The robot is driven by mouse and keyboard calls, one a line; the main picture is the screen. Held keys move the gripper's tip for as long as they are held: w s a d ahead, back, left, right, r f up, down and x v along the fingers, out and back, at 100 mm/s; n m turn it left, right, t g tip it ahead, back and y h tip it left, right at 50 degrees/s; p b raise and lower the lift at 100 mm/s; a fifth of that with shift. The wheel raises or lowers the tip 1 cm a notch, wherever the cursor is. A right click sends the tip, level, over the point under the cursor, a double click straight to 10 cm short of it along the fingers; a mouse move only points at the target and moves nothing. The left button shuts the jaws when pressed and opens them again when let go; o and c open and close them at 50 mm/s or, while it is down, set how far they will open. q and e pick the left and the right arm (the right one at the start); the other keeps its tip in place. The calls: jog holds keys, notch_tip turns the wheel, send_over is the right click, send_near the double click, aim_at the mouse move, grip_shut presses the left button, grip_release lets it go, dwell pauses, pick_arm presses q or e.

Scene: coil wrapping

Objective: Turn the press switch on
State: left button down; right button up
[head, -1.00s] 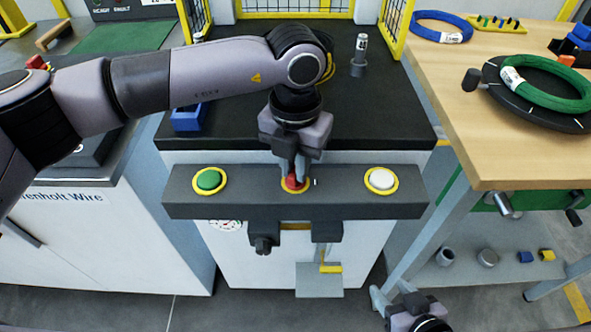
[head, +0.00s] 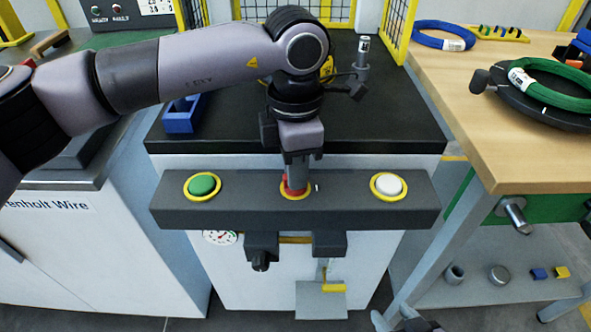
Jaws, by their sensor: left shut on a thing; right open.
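A grey control bar (head: 340,207) runs across the front of the press. It carries a green button (head: 202,185) at left, a red switch knob (head: 289,191) in the middle with a yellow ring, and a white button (head: 388,185) at right. My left gripper (head: 296,185) points down over the middle of the bar and is shut on the red knob. Its fingers hide most of the knob, so its exact angle cannot be read. My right gripper (head: 418,325) shows only in part at the bottom edge, well below the bar, apart from everything on it.
The black press top (head: 380,125) holds a blue tray (head: 181,117) and a grey post (head: 361,60). The wooden bench (head: 480,110) at right bears a blue coil (head: 444,36) and a green coil (head: 550,86).

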pick_arm(q)
jog(key=shift+m, duration=1.2)
jog(key=c, duration=1.1)
grip_release()
jog(key=shift+b, duration=0.3)
jog(key=shift+r+p, duration=0.45)
jog(key=shift+r, duration=3.2)
jog(key=shift+s, duration=0.1)
